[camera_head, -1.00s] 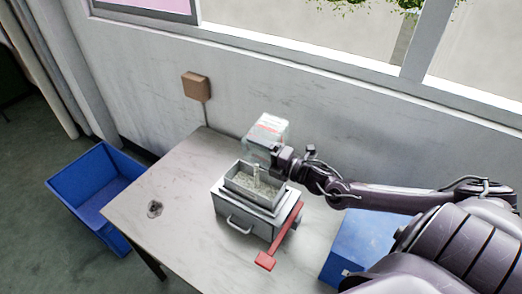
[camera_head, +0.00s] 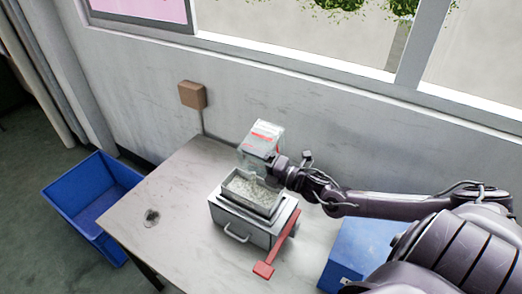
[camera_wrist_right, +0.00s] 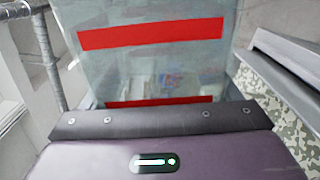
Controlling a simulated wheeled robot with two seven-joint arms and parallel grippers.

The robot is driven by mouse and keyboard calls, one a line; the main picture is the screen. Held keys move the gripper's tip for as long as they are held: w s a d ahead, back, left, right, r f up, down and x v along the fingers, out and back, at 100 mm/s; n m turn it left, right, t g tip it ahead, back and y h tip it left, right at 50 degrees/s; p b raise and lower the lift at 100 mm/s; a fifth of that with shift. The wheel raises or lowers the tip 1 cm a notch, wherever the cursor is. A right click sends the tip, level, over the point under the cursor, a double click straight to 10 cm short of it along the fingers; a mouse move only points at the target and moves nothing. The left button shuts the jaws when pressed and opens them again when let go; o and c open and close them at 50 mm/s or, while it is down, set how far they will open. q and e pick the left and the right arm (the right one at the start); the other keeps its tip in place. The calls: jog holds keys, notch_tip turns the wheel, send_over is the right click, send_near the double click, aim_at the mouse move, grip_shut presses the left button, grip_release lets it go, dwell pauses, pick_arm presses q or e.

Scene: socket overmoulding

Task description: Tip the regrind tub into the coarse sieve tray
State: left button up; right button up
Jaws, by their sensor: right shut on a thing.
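The regrind tub (camera_head: 264,136) is a clear box with red bands. It is tipped over above the back edge of the coarse sieve tray (camera_head: 242,203), and its inside looks mostly empty. My left gripper is out of view.
The tray sits on a grey box with a front handle (camera_head: 236,238) and a red lever (camera_head: 277,246) on its right. Another blue bin (camera_head: 78,212) stands left of the table. The table's left part (camera_head: 165,190) is mostly clear.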

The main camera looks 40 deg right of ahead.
jog(key=shift+w+d+r+m+p, duration=0.1)
jog(key=shift+d+m+p, duration=0.15)
jog(key=shift+m+p, duration=0.4)
jog(key=shift+d+m, duration=0.2)
jog(key=shift+m, duration=0.45)
jog(key=shift+d+f+m, duration=0.1)
jog(key=shift+f+m, duration=0.15)
jog(key=shift+m, duration=0.05)
jog(key=shift+w, duration=0.1)
jog(key=shift+w+d+f+m+p, duration=0.1)
jog(key=shift+d+m+p, duration=0.15)
jog(key=shift+m, duration=0.35)
jog(key=shift+w+d+f+m+p, duration=0.1)
jog(key=shift+m+p, duration=0.2)
jog(key=shift+m, duration=0.3)
jog(key=shift+d+f+m, duration=0.1)
jog(key=shift+m, duration=0.3)
